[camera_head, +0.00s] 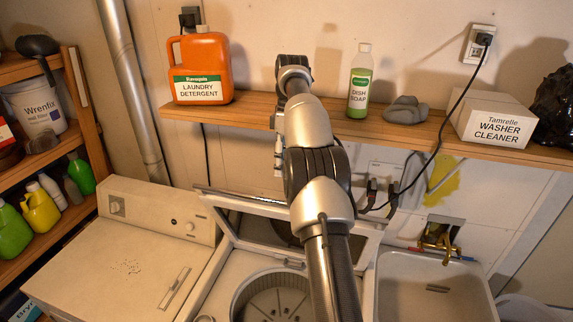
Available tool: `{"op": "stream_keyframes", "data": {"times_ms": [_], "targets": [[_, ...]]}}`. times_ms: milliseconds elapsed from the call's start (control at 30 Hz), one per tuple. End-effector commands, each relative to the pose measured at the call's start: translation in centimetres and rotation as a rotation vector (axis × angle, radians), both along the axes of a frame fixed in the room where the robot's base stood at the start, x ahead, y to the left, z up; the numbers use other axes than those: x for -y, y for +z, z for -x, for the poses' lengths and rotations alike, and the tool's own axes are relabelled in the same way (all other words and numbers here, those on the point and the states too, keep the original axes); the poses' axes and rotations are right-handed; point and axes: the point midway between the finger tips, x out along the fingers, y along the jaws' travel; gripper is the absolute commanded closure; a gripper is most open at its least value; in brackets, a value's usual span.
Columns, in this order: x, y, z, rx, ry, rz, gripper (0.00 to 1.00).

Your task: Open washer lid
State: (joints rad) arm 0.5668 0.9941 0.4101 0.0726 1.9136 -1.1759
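The washer (228,270) stands in the lower middle, with its round metal drum (270,296) exposed from above. Its lid (258,226) is raised, tilted back behind the opening, with a pale frame and a dark middle panel. My arm rises from the bottom edge across the drum and lid and hides part of both. It bends near the wall shelf.
A wall shelf (420,132) holds a detergent jug (201,68), dish soap (360,82), grey lump (406,109) and washer cleaner box (495,119). A pale machine (124,262) stands left, a sink (432,283) right. A black cord (446,116) hangs behind my arm's right side.

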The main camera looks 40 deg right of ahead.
Motion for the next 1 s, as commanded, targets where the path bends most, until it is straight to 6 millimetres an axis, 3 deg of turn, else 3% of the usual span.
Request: {"op": "stream_keyframes", "data": {"times_ms": [233, 333, 467, 600, 767, 1000], "targets": [[0.0, 0.0, 0.0, -0.001, 0.0, -0.001, 0.65], [0.1, -0.3, 0.3, -0.005, -0.027, -0.011, 0.72], [0.8, -2.2, 2.5, -0.04, -0.22, -0.089, 0.8], [1.3, -5.3, 7.0, -0.144, -0.65, -0.265, 0.9], [0.7, -7.6, 11.7, -0.332, -1.176, -0.494, 1.0], [-0.7, -9.7, 17.8, -0.814, -1.937, -0.92, 1.0]]}}
